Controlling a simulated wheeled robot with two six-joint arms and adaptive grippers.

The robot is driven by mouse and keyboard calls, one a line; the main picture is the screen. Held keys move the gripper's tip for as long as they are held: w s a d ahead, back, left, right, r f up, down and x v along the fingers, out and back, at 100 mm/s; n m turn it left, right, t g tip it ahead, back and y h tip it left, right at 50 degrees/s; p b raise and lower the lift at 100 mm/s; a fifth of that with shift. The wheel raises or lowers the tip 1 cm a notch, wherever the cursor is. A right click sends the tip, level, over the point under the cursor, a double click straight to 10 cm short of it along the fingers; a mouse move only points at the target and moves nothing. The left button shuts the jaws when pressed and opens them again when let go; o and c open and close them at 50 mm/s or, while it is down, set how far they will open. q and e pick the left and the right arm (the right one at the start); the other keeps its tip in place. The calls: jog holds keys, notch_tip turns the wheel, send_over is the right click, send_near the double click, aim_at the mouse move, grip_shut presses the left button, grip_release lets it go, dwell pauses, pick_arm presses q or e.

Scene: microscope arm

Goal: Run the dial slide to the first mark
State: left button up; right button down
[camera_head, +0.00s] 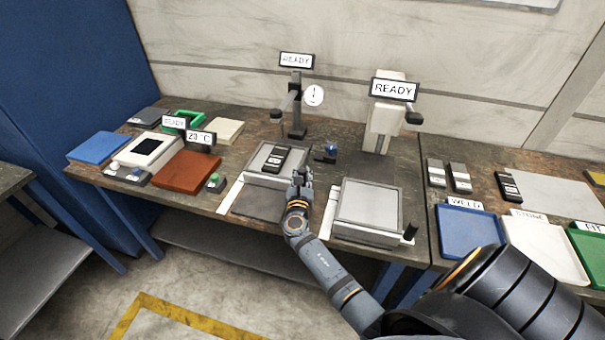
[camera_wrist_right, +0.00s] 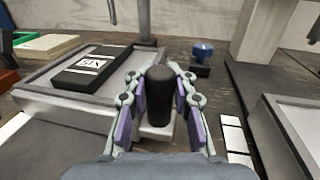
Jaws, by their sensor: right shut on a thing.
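The dial slide is a grey-topped plate (camera_head: 270,161) on a bench stand with a round white dial (camera_head: 313,95) on its post. A black block labelled SIX (camera_head: 276,159) lies on the plate; it also shows in the right wrist view (camera_wrist_right: 92,67). My right gripper (camera_head: 299,180) is at the plate's front right corner. It is shut on the slide's upright black handle (camera_wrist_right: 158,97), with a finger on each side. White marks (camera_wrist_right: 233,139) run in a row right of the gripper in the wrist view. My left gripper is not in view.
A second stand with a grey plate (camera_head: 369,206) and its own black handle (camera_head: 410,232) stands close on the right. A blue-knobbed part (camera_head: 330,149) sits behind my gripper. Brown (camera_head: 187,170) and blue (camera_head: 468,230) trays lie farther off to either side.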

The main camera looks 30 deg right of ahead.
jog(key=shift+w+d+f, duration=0.1)
jog(key=shift+w+d, duration=0.2)
jog(key=c, duration=1.1)
grip_release()
jog(key=shift+d, duration=0.1)
jog(key=v, duration=1.2)
